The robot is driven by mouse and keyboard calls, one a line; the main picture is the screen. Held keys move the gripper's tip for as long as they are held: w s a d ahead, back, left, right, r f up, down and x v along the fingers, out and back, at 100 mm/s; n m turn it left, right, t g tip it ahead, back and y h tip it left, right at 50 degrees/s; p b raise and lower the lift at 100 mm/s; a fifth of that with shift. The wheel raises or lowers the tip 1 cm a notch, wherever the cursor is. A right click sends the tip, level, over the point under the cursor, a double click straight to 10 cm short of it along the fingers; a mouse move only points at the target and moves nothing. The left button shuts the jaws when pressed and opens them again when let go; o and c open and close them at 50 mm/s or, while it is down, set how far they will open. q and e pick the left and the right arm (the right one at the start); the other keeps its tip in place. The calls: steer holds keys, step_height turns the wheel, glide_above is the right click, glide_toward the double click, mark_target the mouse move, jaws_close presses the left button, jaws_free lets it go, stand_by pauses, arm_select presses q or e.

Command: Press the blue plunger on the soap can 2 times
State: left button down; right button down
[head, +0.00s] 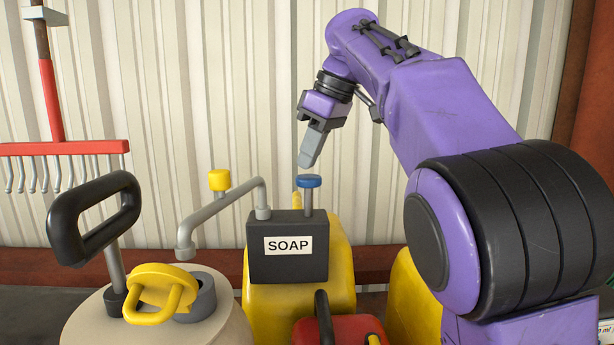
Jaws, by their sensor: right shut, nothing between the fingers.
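The soap can (288,263) is a dark grey box with a white SOAP label, in the middle of the head view. Its blue plunger (309,181) is a round blue cap on a grey stem rising from the can's top right. My right gripper (308,162) is shut and empty, pointing down just above the blue cap. My left gripper is not in view.
A cream drum (85,325) with a black handle (95,218) and yellow lid (160,290) stands at left. A red rake (60,147) hangs on the wall.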

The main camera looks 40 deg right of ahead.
mark_target(314, 177)
steer(key=shift+s+r, duration=0.1)
steer(key=shift+s, duration=0.15)
steer(key=shift+w, duration=0.1)
steer(key=shift+f, duration=0.25)
steer(key=shift+f+b, duration=2.4)
steer(key=shift+f, duration=0.35)
step_height(314, 177, up, 6)
steer(key=p, duration=0.6)
steer(key=shift+r+p, duration=0.1)
steer(key=shift+p, duration=0.25)
steer(key=shift+f+b, duration=0.25)
steer(key=shift+b, duration=0.05)
